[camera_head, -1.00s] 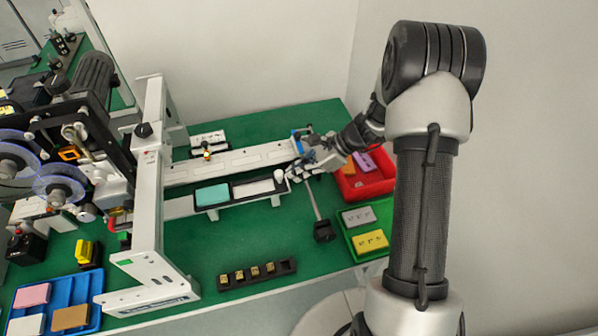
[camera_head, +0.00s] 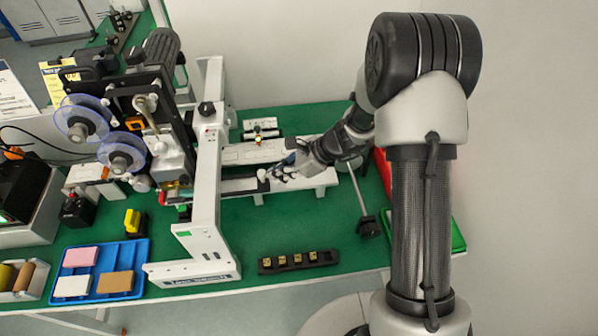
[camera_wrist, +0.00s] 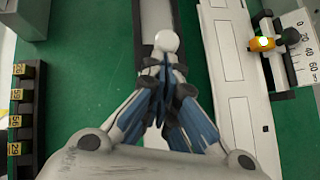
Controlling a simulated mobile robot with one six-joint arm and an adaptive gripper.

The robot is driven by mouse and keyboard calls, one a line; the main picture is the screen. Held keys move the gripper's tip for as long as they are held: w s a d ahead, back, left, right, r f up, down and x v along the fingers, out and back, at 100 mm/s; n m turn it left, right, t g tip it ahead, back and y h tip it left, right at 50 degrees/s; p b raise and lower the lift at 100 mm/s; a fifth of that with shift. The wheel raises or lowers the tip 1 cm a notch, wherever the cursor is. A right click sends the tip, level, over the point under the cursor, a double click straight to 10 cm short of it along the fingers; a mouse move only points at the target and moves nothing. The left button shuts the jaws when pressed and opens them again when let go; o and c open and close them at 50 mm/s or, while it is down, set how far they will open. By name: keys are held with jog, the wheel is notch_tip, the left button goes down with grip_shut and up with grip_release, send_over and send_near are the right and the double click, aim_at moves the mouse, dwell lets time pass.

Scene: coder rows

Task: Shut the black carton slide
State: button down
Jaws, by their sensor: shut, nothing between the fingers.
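The black carton slide (camera_head: 240,186) lies in its rail beside the long white guide, its left part running in under the machine's white frame. A white round knob (camera_head: 262,174) stands on its right end; the knob also shows in the wrist view (camera_wrist: 166,41). My gripper (camera_head: 272,174) is shut and empty at the knob's right side. In the wrist view, my closed fingertips (camera_wrist: 165,66) are just behind the knob, touching or almost touching it. The teal carton is not visible now.
The coding machine's white upright frame (camera_head: 208,150) stands left of my gripper. A black rack with several small type blocks (camera_head: 298,262) lies in front. A blue tray (camera_head: 140,254) holds cartons at left. A lever with a black end (camera_head: 368,228) stands to the right.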

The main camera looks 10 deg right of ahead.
aim_at(264, 177)
jog(key=shift+a, duration=1.75)
jog(key=shift+d, duration=0.1)
jog(key=shift+s+d, duration=0.1)
jog(key=shift+d, duration=0.25)
jog(key=d, duration=0.3)
jog(key=shift+s+d+r, duration=0.1)
jog(key=shift+s+d, duration=0.15)
jog(key=shift+s, duration=0.15)
jog(key=p+v, duration=0.3)
jog(key=v, duration=0.6)
jog(key=shift+d+r, duration=0.2)
jog(key=shift+s, duration=0.1)
